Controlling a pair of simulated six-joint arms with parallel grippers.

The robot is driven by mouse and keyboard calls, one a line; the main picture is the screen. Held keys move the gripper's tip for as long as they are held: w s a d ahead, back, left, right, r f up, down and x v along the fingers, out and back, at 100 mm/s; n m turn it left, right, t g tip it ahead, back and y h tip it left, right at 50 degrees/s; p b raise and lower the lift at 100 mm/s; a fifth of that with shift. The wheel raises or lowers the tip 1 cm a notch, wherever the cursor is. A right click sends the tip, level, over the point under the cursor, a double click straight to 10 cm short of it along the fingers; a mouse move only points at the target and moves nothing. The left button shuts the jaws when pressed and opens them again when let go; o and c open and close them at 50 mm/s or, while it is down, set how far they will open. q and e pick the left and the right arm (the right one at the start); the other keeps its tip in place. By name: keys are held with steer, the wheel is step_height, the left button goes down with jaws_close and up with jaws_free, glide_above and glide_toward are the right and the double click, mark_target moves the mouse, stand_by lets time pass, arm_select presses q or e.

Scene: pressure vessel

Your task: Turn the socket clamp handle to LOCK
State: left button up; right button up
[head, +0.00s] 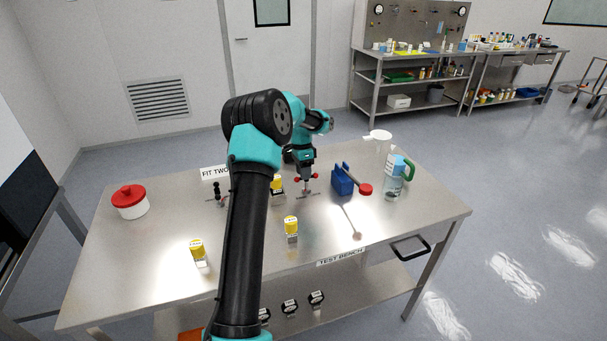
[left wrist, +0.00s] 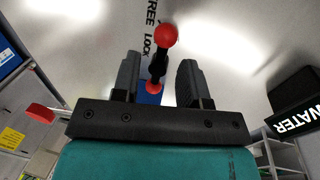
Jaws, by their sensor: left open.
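The socket clamp handle (left wrist: 159,62) shows in the left wrist view as a dark rod with a red ball at its upper end and a red part at its lower end. Something blue (left wrist: 150,98) lies under its lower end. The printed word LOCK is just left of the rod, and FREE is above it. The handle appears between the fingers of my left gripper (left wrist: 158,78), which is open with gaps on both sides. In the head view my left gripper (head: 307,184) points down over the bench, with red knobs beside it. My right gripper is not in view.
On the steel bench (head: 150,245), a blue block (head: 342,181) with a red-ended tool stands right of the gripper, beside a clear bottle (head: 393,180) with a green handle. Yellow-capped pieces (head: 291,227) stand in front. A red-lidded pot (head: 130,203) is at left.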

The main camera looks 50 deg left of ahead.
arm_select(q)
steer(key=shift+d+f, duration=0.1)
steer(key=shift+f, duration=0.35)
jaws_close()
